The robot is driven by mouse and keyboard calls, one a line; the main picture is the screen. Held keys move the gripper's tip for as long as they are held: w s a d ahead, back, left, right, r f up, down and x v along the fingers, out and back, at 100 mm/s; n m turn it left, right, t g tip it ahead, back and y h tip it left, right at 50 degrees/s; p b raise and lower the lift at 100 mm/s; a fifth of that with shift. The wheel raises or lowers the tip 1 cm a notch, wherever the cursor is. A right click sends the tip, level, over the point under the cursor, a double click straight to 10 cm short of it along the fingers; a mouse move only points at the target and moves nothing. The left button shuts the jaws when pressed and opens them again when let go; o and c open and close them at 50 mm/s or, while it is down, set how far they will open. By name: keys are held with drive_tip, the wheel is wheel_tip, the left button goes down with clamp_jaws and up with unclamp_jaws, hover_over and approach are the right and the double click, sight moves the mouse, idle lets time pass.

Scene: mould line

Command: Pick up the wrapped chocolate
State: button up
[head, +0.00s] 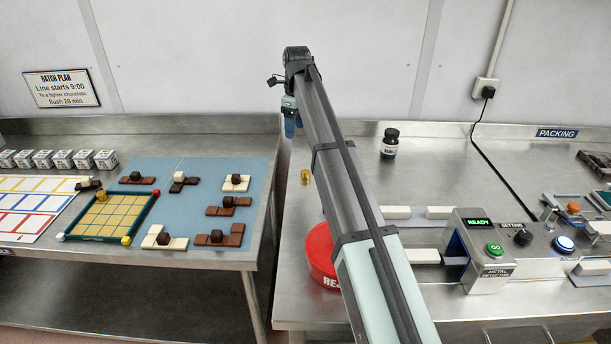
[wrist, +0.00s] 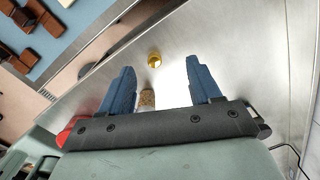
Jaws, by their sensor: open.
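A small gold piece, which looks like the wrapped chocolate (head: 305,176), sits on the steel table just left of my arm in the head view. In the wrist view the gold piece (wrist: 154,59) lies beyond my fingertips, roughly midway between them. My gripper (wrist: 161,76) is open and empty, with its two blue fingers wide apart. In the head view my gripper (head: 291,128) hangs above the table's back left area, apart from the gold piece. A speckled tan object (wrist: 147,98) shows between the fingers in the wrist view; I cannot tell what it is.
A red round container (head: 320,254) stands partly behind my arm. A dark bottle (head: 390,143) stands at the back. The metal detector (head: 490,250) is at right. A gap separates this table from the left one, with its blue mat (head: 205,170) and chocolate pieces.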

drive_tip(key=s+d+n, duration=0.2)
drive_tip(key=s+d, duration=0.1)
drive_tip(key=d, duration=0.3)
drive_tip(key=n+t+y, duration=0.2)
drive_tip(key=n+t, duration=0.1)
drive_tip(key=n, duration=2.5)
hover_over(305, 171)
drive_tip(key=s, duration=0.2)
drive_tip(key=f, duration=0.6)
drive_tip(key=d+f, duration=0.1)
drive_tip(key=f, duration=0.2)
drive_tip(key=shift+w, duration=0.15)
drive_tip(key=shift+m, duration=0.3)
drive_tip(key=shift+s+d+x, duration=0.1)
drive_tip(key=shift+x, duration=1.25)
drive_tip(key=shift+s+d+x, duration=0.1)
drive_tip(key=shift+d+x, duration=0.05)
drive_tip(key=shift+x, duration=1.2)
drive_tip(key=shift+f, duration=0.1)
drive_tip(key=shift+c, duration=0.3)
